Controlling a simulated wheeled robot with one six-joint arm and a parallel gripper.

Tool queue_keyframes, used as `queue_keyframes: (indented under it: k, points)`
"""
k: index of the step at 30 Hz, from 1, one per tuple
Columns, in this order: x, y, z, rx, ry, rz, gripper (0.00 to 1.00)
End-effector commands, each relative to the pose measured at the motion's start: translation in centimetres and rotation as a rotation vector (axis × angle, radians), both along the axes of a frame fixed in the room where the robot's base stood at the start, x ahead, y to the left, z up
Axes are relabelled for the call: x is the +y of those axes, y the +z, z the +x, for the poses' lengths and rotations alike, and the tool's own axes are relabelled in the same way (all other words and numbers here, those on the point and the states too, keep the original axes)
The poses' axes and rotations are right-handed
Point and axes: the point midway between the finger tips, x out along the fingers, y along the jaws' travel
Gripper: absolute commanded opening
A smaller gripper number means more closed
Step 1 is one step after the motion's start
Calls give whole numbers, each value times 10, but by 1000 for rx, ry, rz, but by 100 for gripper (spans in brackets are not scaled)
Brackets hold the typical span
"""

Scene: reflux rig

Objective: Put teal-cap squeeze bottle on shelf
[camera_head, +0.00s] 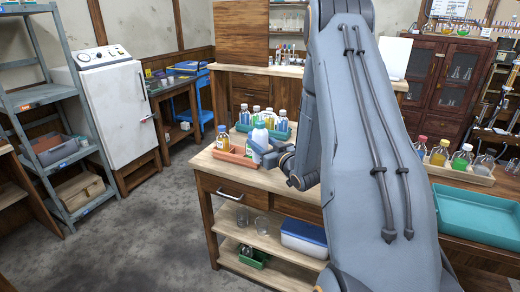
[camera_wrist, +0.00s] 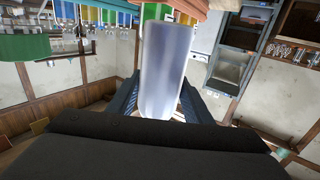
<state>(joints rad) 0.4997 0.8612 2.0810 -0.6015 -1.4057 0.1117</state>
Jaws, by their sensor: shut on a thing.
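The squeeze bottle (camera_head: 260,138), pale with a blue-teal top, stands out just left of my gripper (camera_head: 276,155) in the head view, over the end of the wooden bench. In the wrist view the pale, translucent bottle body (camera_wrist: 165,70) sits upright in the picture between the two dark fingers of my gripper (camera_wrist: 160,100), which are shut on it. Its cap is not clear there. A grey metal shelf unit (camera_head: 20,102) stands at the far left, apart from the bottle. The bench also has a lower wooden shelf (camera_head: 275,235).
An orange tray (camera_head: 236,158) and an amber bottle (camera_head: 222,138) are close beside the held bottle. A green tray (camera_head: 283,134) of several bottles is behind. The grey shelf holds bins and a box (camera_head: 78,191). Open floor (camera_head: 130,230) lies between shelf and bench.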

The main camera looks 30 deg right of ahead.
Motion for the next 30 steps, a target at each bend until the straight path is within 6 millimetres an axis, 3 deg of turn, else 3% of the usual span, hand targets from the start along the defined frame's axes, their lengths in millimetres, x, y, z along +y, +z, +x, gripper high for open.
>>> queue_keyframes:
  k: [15, 25, 30]
  points:
    - [0, 23, 0, -2, 0, 0, 36]
    - [2, 25, 0, -1, 3, 1, 36]
    - [17, 20, -5, -1, 18, 2, 36]
